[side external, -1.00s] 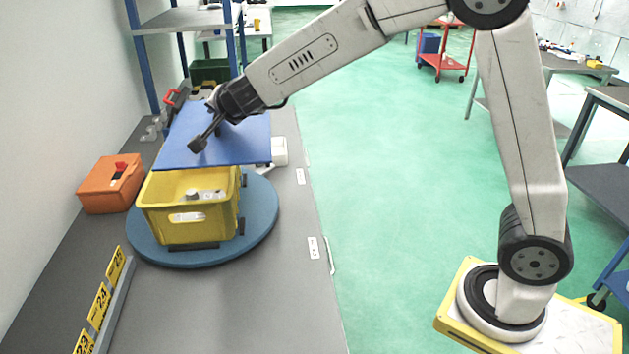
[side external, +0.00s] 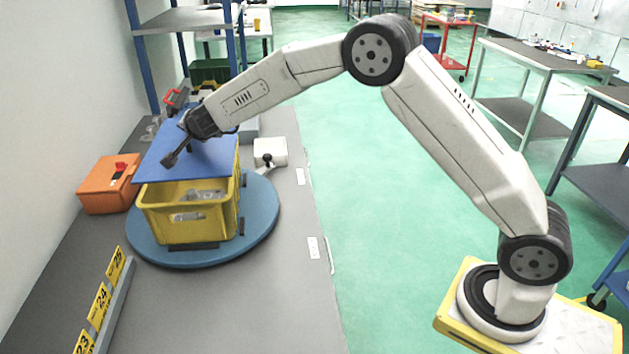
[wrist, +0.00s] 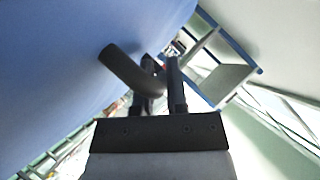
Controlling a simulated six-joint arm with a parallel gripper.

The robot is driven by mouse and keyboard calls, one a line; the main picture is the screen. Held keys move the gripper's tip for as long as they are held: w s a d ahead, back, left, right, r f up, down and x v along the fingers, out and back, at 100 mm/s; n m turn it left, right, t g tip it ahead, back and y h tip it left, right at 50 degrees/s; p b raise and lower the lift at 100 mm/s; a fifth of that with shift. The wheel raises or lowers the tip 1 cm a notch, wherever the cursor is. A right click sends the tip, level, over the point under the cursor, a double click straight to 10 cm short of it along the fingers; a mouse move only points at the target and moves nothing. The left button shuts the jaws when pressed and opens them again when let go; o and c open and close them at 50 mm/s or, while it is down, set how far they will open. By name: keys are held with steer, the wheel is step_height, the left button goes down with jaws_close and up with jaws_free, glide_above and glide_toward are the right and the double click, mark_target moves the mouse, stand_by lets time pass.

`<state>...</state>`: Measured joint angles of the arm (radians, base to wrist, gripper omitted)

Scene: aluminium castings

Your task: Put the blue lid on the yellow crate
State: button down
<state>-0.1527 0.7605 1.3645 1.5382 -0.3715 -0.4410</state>
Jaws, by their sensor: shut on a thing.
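The blue lid (side external: 207,161) is a flat panel over the yellow crate (side external: 190,223) in the side view. Its front edge lies a little behind the crate's front rim, so the front of the opening shows with pale items inside. I cannot tell whether the lid touches the rim. My gripper (side external: 180,150) is above the lid, shut on its dark handle. In the wrist view, the gripper (wrist: 160,85) is at the dark handle (wrist: 130,70), and the lid's blue surface (wrist: 60,60) fills the left side. The crate is hidden there.
The crate stands on a round blue turntable (side external: 262,215) on the grey bench (side external: 260,300). An orange case (side external: 105,190) is to the left. A white block with a dark knob (side external: 270,152) is at the right. Yellow number signs (side external: 100,302) line the front left.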

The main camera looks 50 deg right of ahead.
steer(key=shift+w+f, duration=0.8)
steer(key=shift+f, duration=0.05)
steer(key=shift+w+f, duration=0.25)
steer(key=shift+f, duration=1.6)
steer(key=shift+f, duration=0.45)
steer(key=c, duration=0.7)
jaws_free()
steer(key=shift+f, duration=0.1)
steer(key=shift+o, duration=0.2)
